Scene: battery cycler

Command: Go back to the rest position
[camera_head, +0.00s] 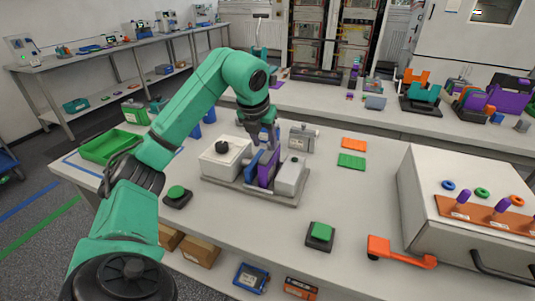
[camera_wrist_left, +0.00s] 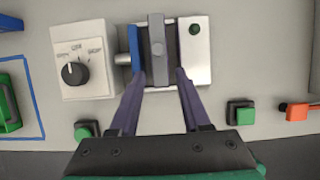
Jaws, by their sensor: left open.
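My left gripper (camera_head: 263,150) reaches down from my green arm over the cycler fixture on the table. In the left wrist view, the gripper's (camera_wrist_left: 160,74) two purple fingers are spread apart, with their tips on either side of the lower end of a grey upright bar (camera_wrist_left: 157,45). I cannot tell whether they touch it. The fixture has a white box with a black knob (camera_wrist_left: 74,73), a blue plate (camera_wrist_left: 134,45) and a light metal block (camera_wrist_left: 195,60) with a green button. The fixture's base (camera_head: 240,190) shows in the head view. My right gripper is not in view.
Green push buttons stand at the front left (camera_head: 176,195) and front right (camera_head: 319,236). A green tray (camera_head: 108,147) sits at the left. Orange (camera_head: 354,144) and green (camera_head: 352,160) pieces lie behind.

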